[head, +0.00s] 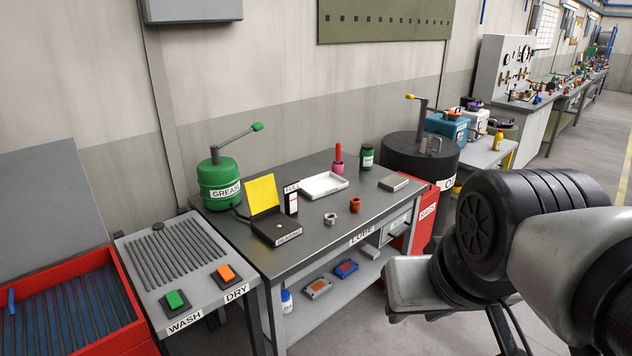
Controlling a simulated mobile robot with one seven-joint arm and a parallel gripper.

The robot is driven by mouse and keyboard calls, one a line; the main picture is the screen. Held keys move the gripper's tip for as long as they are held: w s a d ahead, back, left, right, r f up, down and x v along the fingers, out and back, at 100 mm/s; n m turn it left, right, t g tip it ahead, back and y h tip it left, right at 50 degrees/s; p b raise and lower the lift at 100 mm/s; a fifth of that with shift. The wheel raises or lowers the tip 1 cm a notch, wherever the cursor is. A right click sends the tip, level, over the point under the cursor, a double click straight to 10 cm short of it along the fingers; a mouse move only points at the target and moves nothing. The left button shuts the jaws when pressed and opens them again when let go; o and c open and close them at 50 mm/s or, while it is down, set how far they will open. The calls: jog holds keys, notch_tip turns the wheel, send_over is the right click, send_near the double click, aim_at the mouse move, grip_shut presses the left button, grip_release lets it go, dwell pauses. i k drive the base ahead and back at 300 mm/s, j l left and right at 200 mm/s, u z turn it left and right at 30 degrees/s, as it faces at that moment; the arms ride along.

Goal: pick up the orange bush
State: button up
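The orange bush (355,204) is a small orange-red ring-shaped part standing on the dark top of the lube bench (303,242), near its front edge. A similar grey metal ring (330,219) stands just left of it, apart from it. My arm comes in from the right, in front of the bench's right end. The grey end part of my arm is low, right of and nearer than the bush, and clear of it. My fingertips cannot be made out, and nothing is seen held.
A yellow-lidded box (264,195), a white tray (324,186), a green jar (367,157) and a grey block (393,183) share the bench. A green grease pot (218,183) stands at its left end. A black drum (418,160) stands behind its right end. The bush's front side is clear.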

aim_at(354, 203)
jog(key=i+l+u, duration=0.25)
jog(key=i+l, duration=0.3)
jog(key=i, duration=0.15)
jog(key=i+l+u, duration=0.25)
jog(key=i+l, duration=0.4)
jog(key=i+l+u, duration=0.25)
jog(key=i+l, duration=0.3)
jog(key=l, duration=0.25)
